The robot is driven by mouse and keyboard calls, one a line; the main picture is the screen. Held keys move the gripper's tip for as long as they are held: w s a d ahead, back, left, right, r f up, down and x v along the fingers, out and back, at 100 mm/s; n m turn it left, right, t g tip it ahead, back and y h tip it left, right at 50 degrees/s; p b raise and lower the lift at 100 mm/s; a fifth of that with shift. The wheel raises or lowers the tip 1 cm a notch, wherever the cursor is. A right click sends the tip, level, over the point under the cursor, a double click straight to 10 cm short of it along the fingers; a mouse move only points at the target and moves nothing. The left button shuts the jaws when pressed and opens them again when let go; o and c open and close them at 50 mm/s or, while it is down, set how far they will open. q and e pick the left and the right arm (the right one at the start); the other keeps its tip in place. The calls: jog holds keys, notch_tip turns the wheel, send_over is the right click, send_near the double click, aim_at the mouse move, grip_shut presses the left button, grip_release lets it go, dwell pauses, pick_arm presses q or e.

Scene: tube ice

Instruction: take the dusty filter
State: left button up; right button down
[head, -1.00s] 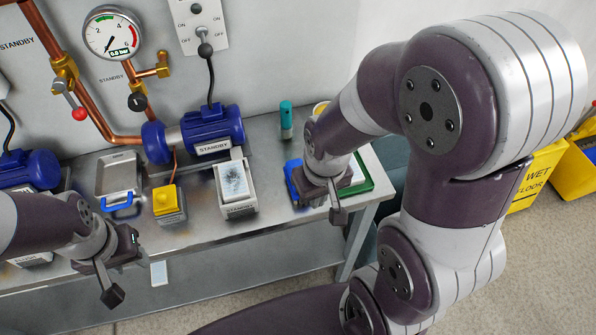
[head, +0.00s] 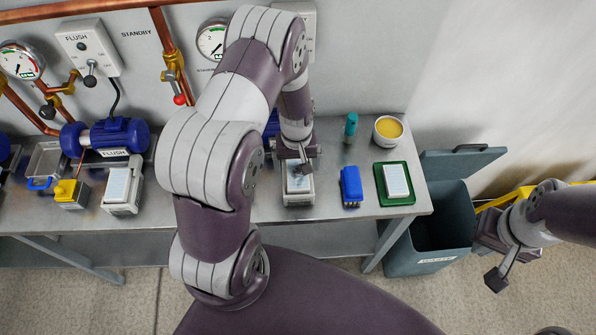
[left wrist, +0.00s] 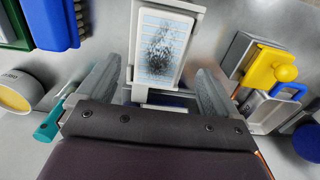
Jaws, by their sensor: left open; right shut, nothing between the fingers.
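The dusty filter (head: 297,180) is a pale panel with a dark grey smudge. It sits in a white housing (head: 298,200) on the metal bench. My left gripper (head: 303,166) is directly over it and partly covers it. In the left wrist view the dusty filter (left wrist: 162,48) lies ahead between the open fingers (left wrist: 158,88), one finger on each side, and I see no contact. My right gripper (head: 495,275) is shut and empty, in front of the bin at the far right, away from the bench.
A grey bin (head: 432,232) with raised lid stands beside the bench. Another filter unit (head: 121,190) is left.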

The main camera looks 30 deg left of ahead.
aim_at(297, 172)
pick_arm(q)
notch_tip(297, 172, down, 3)
jog(key=shift+d+r+p, duration=0.1)
jog(key=shift+d+p, duration=0.05)
jog(key=shift+p, duration=0.2)
jog(key=shift+f, duration=0.45)
jog(key=c, duration=1.2)
jog(key=shift+o, duration=0.2)
